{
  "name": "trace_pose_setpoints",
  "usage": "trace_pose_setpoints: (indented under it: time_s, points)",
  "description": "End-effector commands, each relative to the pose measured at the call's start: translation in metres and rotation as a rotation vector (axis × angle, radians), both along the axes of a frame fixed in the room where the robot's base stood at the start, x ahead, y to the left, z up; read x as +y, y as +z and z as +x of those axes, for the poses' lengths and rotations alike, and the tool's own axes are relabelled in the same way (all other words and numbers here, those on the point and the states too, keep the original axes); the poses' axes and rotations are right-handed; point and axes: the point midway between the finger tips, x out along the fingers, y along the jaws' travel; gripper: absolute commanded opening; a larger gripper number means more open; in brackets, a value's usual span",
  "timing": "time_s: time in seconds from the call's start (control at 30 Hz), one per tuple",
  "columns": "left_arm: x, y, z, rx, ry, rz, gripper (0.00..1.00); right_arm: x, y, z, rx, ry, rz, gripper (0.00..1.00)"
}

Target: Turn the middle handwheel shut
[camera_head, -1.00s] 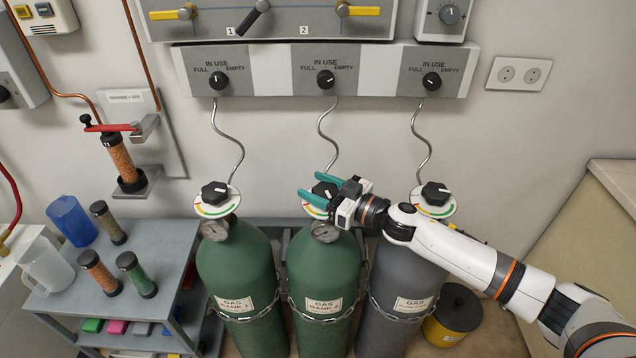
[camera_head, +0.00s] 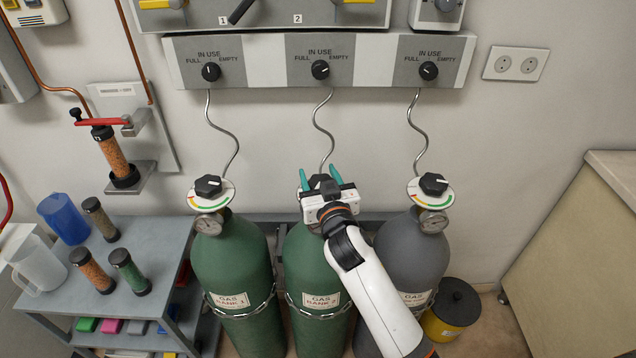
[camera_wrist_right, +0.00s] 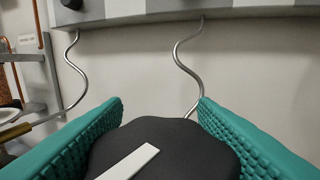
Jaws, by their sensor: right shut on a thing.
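The middle handwheel (camera_head: 318,181) is a black knob on top of the middle green gas cylinder (camera_head: 312,262). My right gripper (camera_head: 320,179) is shut on it, with a teal finger on either side. In the right wrist view the black handwheel (camera_wrist_right: 165,150) with its white pointer bar fills the space between the two teal fingers. The bar slants up to the right there. The handwheel's coloured dial and the middle gauge are hidden behind my gripper in the head view. My left gripper is not in view.
The left handwheel (camera_head: 209,187) and right handwheel (camera_head: 433,184) stand on neighbouring cylinders, close on both sides. A grey panel (camera_head: 266,62) with three selector knobs hangs above, joined by thin curved pipes. A grey cart (camera_head: 150,262) with cups and sample tubes stands at left.

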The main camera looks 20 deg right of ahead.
Motion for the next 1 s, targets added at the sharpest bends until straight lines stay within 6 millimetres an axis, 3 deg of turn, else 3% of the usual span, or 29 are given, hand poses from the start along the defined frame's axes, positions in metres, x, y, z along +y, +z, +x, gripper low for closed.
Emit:
trace_pose_setpoints:
  time_s: [0.7, 0.73, 0.8, 0.83, 1.0]
  points:
    - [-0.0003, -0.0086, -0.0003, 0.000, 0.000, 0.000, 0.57, -0.0016, 0.0017, 0.0003, -0.004, -0.065, -0.003, 0.30]
    - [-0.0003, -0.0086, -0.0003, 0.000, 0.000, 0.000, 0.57, -0.0016, 0.0017, 0.0003, -0.004, -0.065, -0.004, 0.58]
    - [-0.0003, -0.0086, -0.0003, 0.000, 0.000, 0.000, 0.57, -0.0015, 0.0017, 0.0004, -0.004, -0.065, -0.003, 0.69]
    - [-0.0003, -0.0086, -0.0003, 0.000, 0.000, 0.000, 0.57, -0.0015, 0.0016, 0.0003, -0.004, -0.065, -0.003, 0.74]
    - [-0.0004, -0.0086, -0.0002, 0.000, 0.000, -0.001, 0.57, -0.0012, 0.0012, 0.0003, -0.003, -0.064, -0.002, 0.75]
